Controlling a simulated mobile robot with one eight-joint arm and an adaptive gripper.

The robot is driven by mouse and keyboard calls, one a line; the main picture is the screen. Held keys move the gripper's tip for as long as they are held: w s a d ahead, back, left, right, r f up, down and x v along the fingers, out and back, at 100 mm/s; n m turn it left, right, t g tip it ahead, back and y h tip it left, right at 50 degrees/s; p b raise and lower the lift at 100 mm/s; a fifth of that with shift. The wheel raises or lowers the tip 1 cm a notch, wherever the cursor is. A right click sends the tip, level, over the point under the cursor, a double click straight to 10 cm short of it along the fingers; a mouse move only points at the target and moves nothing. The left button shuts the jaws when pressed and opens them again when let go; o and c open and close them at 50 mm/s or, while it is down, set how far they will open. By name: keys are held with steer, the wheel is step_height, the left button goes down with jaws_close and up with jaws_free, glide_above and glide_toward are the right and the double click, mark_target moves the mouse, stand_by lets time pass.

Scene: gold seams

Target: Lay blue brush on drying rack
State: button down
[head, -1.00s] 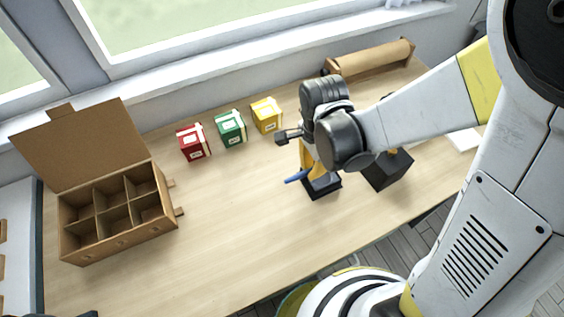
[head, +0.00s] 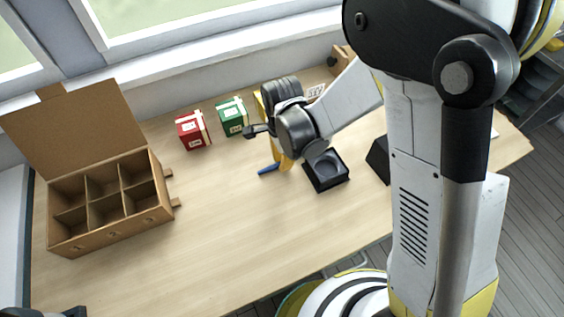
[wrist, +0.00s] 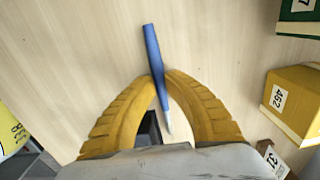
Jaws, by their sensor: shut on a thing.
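The blue brush (wrist: 153,58) is pinched between the yellow fingertips of my gripper (wrist: 159,80) in the wrist view. Its blue handle points away from the gripper and its pale end lies back between the fingers. In the head view the blue brush (head: 268,168) shows as a short blue piece below my gripper (head: 278,163), left of a black square holder. The gripper is over the wooden table; I cannot tell its exact height. I cannot make out a drying rack for certain in either view.
The black holder (head: 341,182) has a round recess. Red (head: 192,132) and green (head: 233,117) boxes stand near the window. A yellow box (wrist: 298,96) shows in the wrist view. An open cardboard box (head: 108,241) with compartments stands at left. The table's middle is clear.

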steer(key=shift+f, duration=0.1)
steer(key=c, duration=1.5)
jaws_free()
steer(key=shift+o, duration=0.2)
step_height(320, 180, up, 12)
steer(key=p, duration=0.5)
steer(key=s+d+r+n+t, duration=0.3)
steer(key=d+r+n, duration=0.3)
steer(key=d+r, duration=0.2)
steer(key=s+d+r+n+t, duration=0.3)
steer(key=s+d+r+n, duration=0.2)
steer(key=d, duration=0.6)
step_height(320, 180, up, 3)
steer(key=shift+s+d+f+n+t, duration=0.15)
steer(key=shift+s+d+n+t, duration=0.1)
steer(key=shift+n+t, duration=0.25)
steer(key=shift+o, duration=0.8)
steer(key=shift+s+d+n, duration=0.15)
steer(key=shift+d+n, duration=0.05)
steer(key=shift+n, duration=0.2)
